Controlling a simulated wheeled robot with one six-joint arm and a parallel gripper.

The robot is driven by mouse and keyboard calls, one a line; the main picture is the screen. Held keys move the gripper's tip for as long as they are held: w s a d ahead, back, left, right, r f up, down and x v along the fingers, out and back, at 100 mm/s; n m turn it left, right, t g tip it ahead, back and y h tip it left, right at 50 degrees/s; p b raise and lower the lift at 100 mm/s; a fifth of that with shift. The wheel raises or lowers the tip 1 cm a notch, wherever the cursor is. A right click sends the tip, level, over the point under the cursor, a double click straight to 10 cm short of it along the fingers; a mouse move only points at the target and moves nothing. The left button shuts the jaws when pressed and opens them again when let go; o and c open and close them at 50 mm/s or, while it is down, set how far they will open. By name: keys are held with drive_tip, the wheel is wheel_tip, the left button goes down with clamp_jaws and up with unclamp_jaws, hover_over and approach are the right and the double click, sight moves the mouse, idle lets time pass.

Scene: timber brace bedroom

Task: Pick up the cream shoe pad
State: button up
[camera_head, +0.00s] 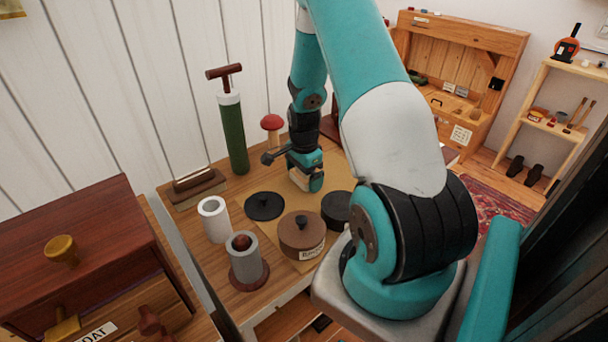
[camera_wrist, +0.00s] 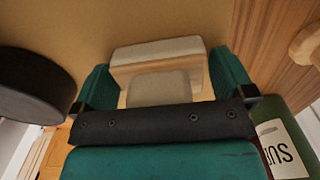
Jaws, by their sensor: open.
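The cream shoe pad (camera_head: 299,178) is a small block with pale cream and light wood parts. It rests on the tan mat on the wooden table, partly hidden by my gripper. In the wrist view the pad (camera_wrist: 158,88) lies between my two teal fingers, with a paler cream-topped part beyond it. My gripper (camera_head: 304,180) is pointing down over the pad, and its fingers are open on either side of it. The wrist view also shows my gripper (camera_wrist: 160,78); I cannot tell whether either finger touches the pad.
Close by stand a black disc (camera_head: 264,207), a brown lidded pot (camera_head: 302,238) and a dark round tin (camera_head: 336,212). A green pump (camera_head: 235,138), a red-capped mushroom shape (camera_head: 271,123), a wooden brush (camera_head: 196,186) and a white cylinder (camera_head: 214,222) stand further left and back.

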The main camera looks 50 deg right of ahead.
drive_tip(key=c, duration=0.8)
drive_tip(key=shift+r, duration=0.1)
wheel_tip(320, 180, up, 20)
drive_tip(key=shift+f, duration=0.1)
drive_tip(key=shift+o, duration=0.8)
